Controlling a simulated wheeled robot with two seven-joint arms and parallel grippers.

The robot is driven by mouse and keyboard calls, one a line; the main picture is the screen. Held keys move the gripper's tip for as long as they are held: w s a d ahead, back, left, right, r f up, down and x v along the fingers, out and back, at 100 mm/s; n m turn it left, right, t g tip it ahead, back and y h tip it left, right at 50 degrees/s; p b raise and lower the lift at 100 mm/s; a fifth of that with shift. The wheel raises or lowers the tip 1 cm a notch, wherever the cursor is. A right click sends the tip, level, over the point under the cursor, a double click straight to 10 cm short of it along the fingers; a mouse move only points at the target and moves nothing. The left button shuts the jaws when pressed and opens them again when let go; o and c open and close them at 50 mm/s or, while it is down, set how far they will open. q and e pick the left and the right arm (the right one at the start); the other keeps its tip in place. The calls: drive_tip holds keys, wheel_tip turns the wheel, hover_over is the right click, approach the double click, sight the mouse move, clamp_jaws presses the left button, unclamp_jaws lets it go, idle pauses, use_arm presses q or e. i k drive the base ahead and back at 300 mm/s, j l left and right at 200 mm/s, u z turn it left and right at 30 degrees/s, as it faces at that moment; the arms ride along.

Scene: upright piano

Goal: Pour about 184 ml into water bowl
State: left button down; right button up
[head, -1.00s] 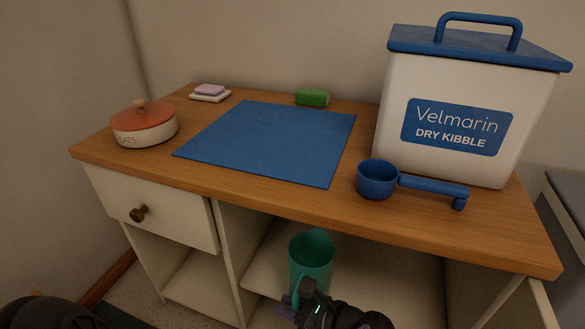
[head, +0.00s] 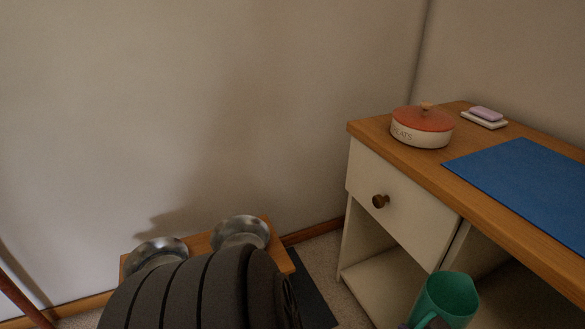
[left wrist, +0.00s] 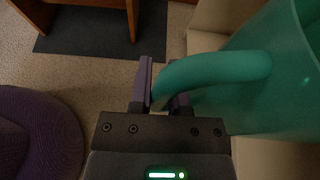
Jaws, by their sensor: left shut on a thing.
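A teal jug (head: 449,297) shows at the bottom right of the head view, in front of the desk; its fill level cannot be made out. In the left wrist view my left gripper (left wrist: 162,88) is shut on the handle of the jug (left wrist: 285,85). Two steel bowls, a left one (head: 157,251) and a right one (head: 241,231), sit in a low wooden stand (head: 280,257) against the wall. My dark arm hides part of them. I cannot tell which is the water bowl. My right gripper is out of view.
The desk (head: 407,165) at the right carries a treats jar (head: 422,128), a soap dish (head: 484,119) and a blue mat (head: 530,185). A dark floor mat (head: 312,290) lies by the stand. A round purple cushion (left wrist: 38,135) is at the wrist view's left.

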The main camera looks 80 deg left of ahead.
sight(155, 252)
drive_tip(key=k+j+u, duration=0.1)
drive_tip(key=u, duration=2.1)
drive_tip(key=l+u, duration=0.1)
drive_tip(key=u, duration=0.75)
drive_tip(key=l+u, duration=0.1)
drive_tip(key=u, duration=0.35)
drive_tip(key=i+l+z, duration=0.1)
drive_tip(key=l+z, duration=0.3)
drive_tip(key=i+l, duration=0.1)
drive_tip(key=i, duration=0.3)
drive_tip(key=k+u, duration=0.3)
drive_tip(key=l+u, duration=0.1)
drive_tip(key=u, duration=0.65)
drive_tip(key=l+u, duration=0.15)
drive_tip(key=u, duration=0.2)
